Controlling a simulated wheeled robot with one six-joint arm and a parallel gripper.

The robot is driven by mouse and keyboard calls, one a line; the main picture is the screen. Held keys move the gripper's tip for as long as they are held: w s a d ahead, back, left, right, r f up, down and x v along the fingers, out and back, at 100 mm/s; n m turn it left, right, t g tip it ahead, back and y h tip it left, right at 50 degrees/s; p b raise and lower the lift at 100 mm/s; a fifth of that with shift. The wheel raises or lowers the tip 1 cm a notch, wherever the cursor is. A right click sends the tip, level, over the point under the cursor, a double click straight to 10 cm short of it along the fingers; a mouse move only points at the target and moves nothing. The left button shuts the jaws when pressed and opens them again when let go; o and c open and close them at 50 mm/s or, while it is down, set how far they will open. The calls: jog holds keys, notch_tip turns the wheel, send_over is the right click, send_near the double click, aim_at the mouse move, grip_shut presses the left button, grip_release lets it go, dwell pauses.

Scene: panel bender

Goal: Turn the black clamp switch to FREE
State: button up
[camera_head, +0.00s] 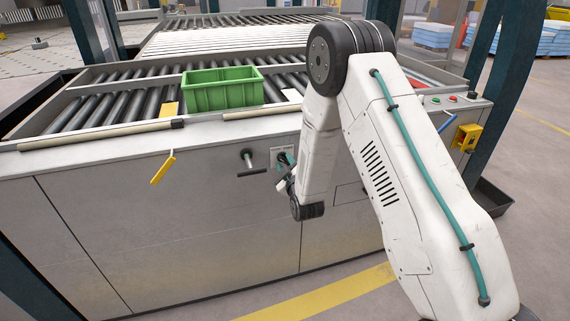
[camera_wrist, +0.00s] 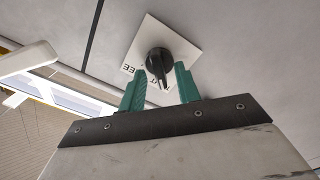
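The black clamp switch (camera_wrist: 158,62) is a round knob with a pointer ridge on a white label plate (camera_wrist: 178,40), fixed to the machine's grey front panel. In the wrist view the ridge points down the picture, toward my gripper. Part of the lettering shows, with "EE" at the plate's left corner; the rest is hidden or too small to read. My gripper (camera_wrist: 160,69) is open, with one green finger on each side of the switch. I cannot tell whether either finger touches it. In the head view, my gripper (camera_head: 286,163) is at the panel, partly covering the label plate (camera_head: 277,152).
A black T-handle (camera_head: 250,164) sticks out just left of the switch. A yellow lever (camera_head: 163,167) hangs further left. A green crate (camera_head: 222,90) stands on the rollers above. A yellow box (camera_head: 466,137) is at the right end. Floor before the panel is clear.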

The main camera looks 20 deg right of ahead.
jog(key=shift+w, duration=0.3)
grip_shut()
